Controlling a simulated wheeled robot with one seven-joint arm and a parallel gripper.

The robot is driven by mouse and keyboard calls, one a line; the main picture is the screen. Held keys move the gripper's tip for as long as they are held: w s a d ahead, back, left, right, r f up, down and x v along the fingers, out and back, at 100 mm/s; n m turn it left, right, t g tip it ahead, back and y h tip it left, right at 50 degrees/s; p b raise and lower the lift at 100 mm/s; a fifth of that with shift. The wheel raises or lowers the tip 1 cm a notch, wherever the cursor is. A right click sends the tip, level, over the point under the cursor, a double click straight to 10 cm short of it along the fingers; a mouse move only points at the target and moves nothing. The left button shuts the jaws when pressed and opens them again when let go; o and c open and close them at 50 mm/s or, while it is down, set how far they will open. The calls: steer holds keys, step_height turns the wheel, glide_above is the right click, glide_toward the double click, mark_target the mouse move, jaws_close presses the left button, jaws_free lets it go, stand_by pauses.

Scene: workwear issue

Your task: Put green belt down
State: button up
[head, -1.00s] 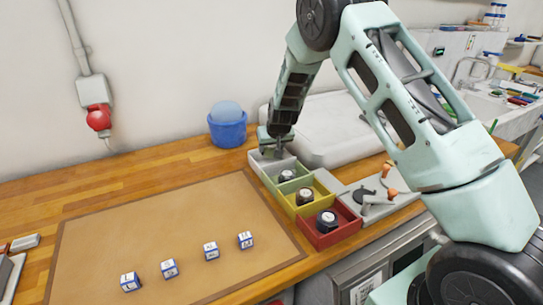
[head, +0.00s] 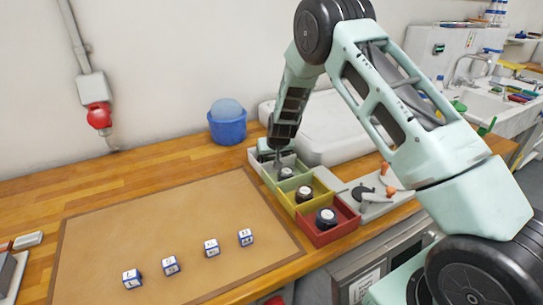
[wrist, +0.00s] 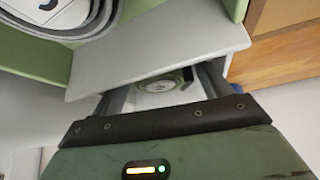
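My gripper (head: 277,160) points down at the grey bin (head: 256,163), the far end of a row of bins. In the wrist view its two fingers (wrist: 160,88) stand apart. Between them a round coil with a pale disc and a green edge (wrist: 160,86) shows low beyond the grey bin wall (wrist: 150,62). Pale floor shows between the left finger and the coil; contact at the right finger is unclear. This coil is hidden in the head view. The green bin (head: 269,180) beside it holds a dark coil with a white label (head: 286,173).
A yellow bin (head: 291,207) and a red bin (head: 321,239) each hold a dark coil. Several lettered cubes (head: 171,265) sit on the brown mat (head: 150,225). A blue tub (head: 228,130) stands behind. A grey tray with orange-handled tools (head: 378,196) is at right.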

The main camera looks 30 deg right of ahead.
steer(key=shift+r, duration=0.1)
steer(key=shift+r, duration=0.2)
steer(key=b+v, duration=0.2)
steer(key=v, duration=1)
steer(key=s+a+r+n+g+y, duration=0.2)
steer(key=s+a+r+n, duration=0.1)
steer(key=s+a, duration=0.7)
steer(key=s+a+r+n+g+y, duration=0.2)
steer(key=s+a, duration=0.7)
steer(key=a, duration=0.2)
steer(key=s+a+r+n+g+h, duration=0.1)
steer(key=s+n, duration=0.4)
steer(key=s, duration=1.7)
steer(key=shift+a+r+g+h, duration=0.15)
steer(key=shift+r+g+h, duration=0.2)
steer(key=shift+g+h, duration=0.25)
